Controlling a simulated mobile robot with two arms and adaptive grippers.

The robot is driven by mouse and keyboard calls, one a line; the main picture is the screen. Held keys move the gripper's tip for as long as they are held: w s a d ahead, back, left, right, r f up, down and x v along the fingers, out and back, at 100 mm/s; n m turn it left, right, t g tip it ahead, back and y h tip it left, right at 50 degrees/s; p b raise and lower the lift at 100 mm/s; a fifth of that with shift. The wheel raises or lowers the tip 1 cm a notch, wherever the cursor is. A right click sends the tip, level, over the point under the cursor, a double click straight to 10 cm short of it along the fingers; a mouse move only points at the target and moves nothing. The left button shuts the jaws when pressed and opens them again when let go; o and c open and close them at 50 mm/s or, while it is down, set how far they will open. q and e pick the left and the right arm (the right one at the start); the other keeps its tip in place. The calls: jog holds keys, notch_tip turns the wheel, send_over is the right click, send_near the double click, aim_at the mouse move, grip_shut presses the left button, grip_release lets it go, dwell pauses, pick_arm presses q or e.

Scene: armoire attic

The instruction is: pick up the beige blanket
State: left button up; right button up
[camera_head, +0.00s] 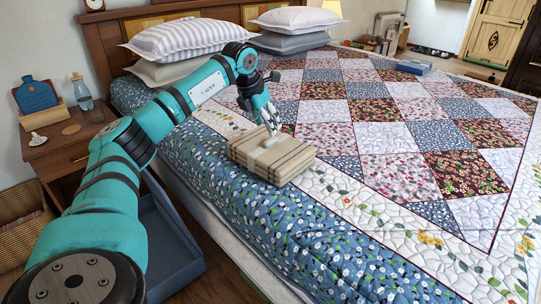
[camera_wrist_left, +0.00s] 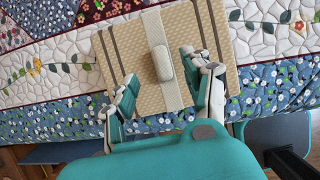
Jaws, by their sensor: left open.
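The beige blanket (camera_head: 271,157) is folded into a flat block with darker stripes and lies on the near left side of the bed (camera_head: 390,170). In the left wrist view the blanket (camera_wrist_left: 208,35) has a pale band around its middle with a raised handle-like piece (camera_wrist_left: 163,62) on it. My left gripper (camera_head: 271,130) is above the blanket in the head view. My right gripper is out of view.
Pillows (camera_head: 190,40) lie at the head of the bed. A nightstand (camera_head: 70,140) with a bottle (camera_head: 83,95) stands at the left, above a wicker basket (camera_head: 20,220). A blue-grey open box (camera_head: 165,245) is on the floor beside the bed. A blue box (camera_head: 413,67) lies on the far quilt.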

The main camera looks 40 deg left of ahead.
aim_at(273, 138)
pick_arm(q)
jog(key=shift+b+x, duration=0.55)
jog(key=shift+x, duration=2.55)
jog(key=shift+w+d+r, duration=0.1)
jog(key=shift+w, duration=0.05)
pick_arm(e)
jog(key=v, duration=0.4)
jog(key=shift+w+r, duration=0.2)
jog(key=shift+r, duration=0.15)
pick_arm(q)
jog(key=shift+c, duration=0.4)
grip_shut()
